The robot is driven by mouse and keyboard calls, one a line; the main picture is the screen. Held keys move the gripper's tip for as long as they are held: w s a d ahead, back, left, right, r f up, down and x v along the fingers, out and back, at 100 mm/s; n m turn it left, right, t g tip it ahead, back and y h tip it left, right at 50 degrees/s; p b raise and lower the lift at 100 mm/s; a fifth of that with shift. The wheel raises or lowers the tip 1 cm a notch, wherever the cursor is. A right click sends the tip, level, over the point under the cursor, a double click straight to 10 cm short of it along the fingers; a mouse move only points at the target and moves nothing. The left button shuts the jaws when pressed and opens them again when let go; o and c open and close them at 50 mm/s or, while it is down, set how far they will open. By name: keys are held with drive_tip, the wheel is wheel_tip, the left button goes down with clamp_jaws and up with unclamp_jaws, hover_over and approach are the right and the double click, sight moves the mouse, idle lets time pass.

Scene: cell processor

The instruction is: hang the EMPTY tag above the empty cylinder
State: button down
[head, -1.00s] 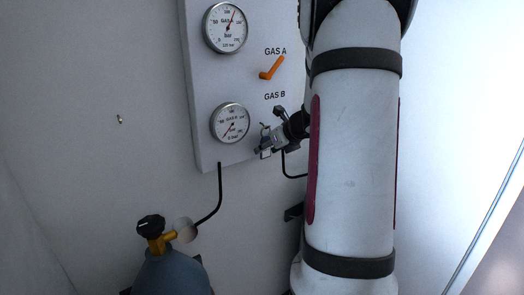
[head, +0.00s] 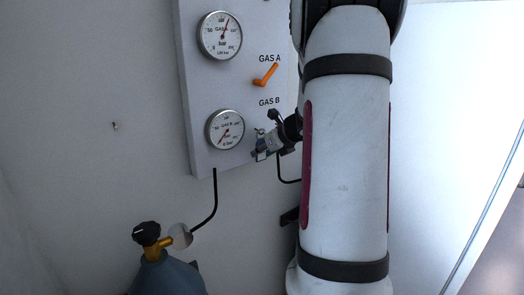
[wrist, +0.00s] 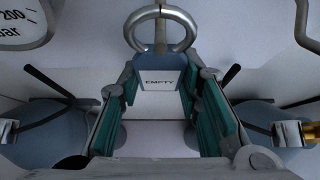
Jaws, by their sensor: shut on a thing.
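My gripper (head: 262,150) is in front of the panel, right of the lower gauge. The tag is hardly visible in the head view. A blue-grey cylinder (head: 166,279) with a black knob and brass valve stands at the lower left. A small hook (head: 115,126) is on the wall above it. The lower gauge (head: 226,130) has its needle at lower left; the upper gauge (head: 221,36) needle points up.
The white panel (head: 196,100) carries an orange lever (head: 265,76) between the GAS A and GAS B labels. A black pipe (head: 214,198) runs from the panel to the cylinder valve. My arm hides the area to the right.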

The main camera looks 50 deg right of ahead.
drive_tip(key=shift+r, duration=0.1)
drive_tip(key=shift+s+a+r+p, duration=0.1)
drive_tip(key=shift+s+r+p, duration=0.4)
drive_tip(key=shift+r, duration=0.2)
drive_tip(key=shift+w, duration=0.1)
drive_tip(key=shift+s+a+r, duration=0.1)
drive_tip(key=shift+s+a, duration=0.05)
drive_tip(key=shift+s, duration=0.3)
drive_tip(key=shift+s+a+r, duration=0.1)
drive_tip(key=shift+s, duration=0.35)
drive_tip(key=shift+s, duration=0.15)
drive_tip(key=shift+s+a+p, duration=0.1)
drive_tip(key=shift+s+a, duration=0.15)
drive_tip(key=shift+s, duration=0.65)
drive_tip(key=shift+s+a+p, duration=0.1)
drive_tip(key=shift+s+a, duration=0.1)
drive_tip(key=shift+s, duration=0.75)
drive_tip(key=shift+s+a+p, duration=0.1)
drive_tip(key=shift+s+a, duration=0.15)
drive_tip(key=shift+s, duration=0.65)
